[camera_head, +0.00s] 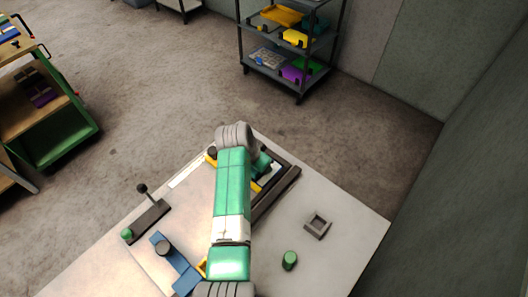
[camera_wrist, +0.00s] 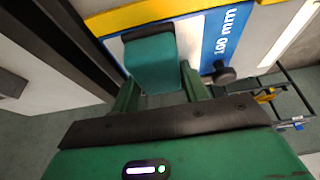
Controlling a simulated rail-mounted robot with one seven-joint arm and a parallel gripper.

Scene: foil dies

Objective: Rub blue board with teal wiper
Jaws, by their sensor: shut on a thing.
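The teal wiper (camera_wrist: 150,62) is a small block between the green fingers of my gripper (camera_wrist: 158,80) in the wrist view, and the gripper is shut on it. A dark strip shows at the wiper's far end. I cannot tell whether wiper and board touch. In the head view my arm hides most of the board and the wiper.
A dark rail (camera_head: 277,197) runs beside the board on the pale table (camera_head: 340,237). A grey square holder (camera_head: 317,226), a green cylinder (camera_head: 290,260), a blue bracket (camera_head: 174,263) and a dark lever fixture (camera_head: 150,219) also stand there. The table's right side is mostly free.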

